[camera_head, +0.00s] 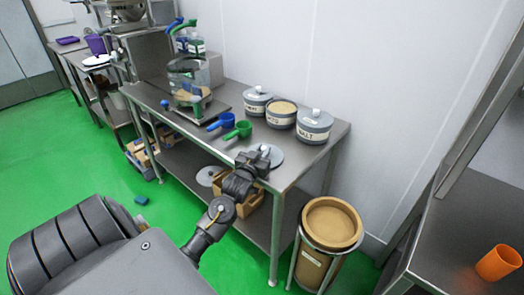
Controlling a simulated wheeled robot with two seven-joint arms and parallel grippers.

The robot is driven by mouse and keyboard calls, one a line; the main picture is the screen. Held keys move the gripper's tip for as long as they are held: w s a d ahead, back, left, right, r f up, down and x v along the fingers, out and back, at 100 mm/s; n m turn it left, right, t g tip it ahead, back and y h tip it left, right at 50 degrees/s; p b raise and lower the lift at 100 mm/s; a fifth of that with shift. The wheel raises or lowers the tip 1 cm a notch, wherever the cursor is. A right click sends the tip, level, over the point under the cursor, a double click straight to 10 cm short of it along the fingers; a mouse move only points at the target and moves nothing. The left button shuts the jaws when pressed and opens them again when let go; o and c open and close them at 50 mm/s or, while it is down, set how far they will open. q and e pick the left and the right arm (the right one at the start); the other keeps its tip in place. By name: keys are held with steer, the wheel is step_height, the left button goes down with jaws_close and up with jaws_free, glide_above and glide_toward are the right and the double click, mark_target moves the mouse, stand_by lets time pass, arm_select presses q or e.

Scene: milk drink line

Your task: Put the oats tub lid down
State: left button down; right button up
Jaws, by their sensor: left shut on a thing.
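The oats tub lid (275,158) is a grey round disc at the front edge of the steel table. My left gripper (263,156) is over it, shut on it, and partly hides it. Whether the lid touches the table top is hard to tell. The oats tub (281,118) stands open behind it, with tan contents showing and a label too small to read surely. My right gripper is not in view.
A lidded tub (256,103) and the lidded salt tub (314,127) flank the open tub. Blue (221,121) and green (238,131) scoops lie left of the lid. A large bin (331,224) stands at the table's right end.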

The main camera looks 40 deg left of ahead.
arm_select(q)
steer(key=shift+f, duration=0.2)
steer(key=c, duration=1.2)
jaws_free()
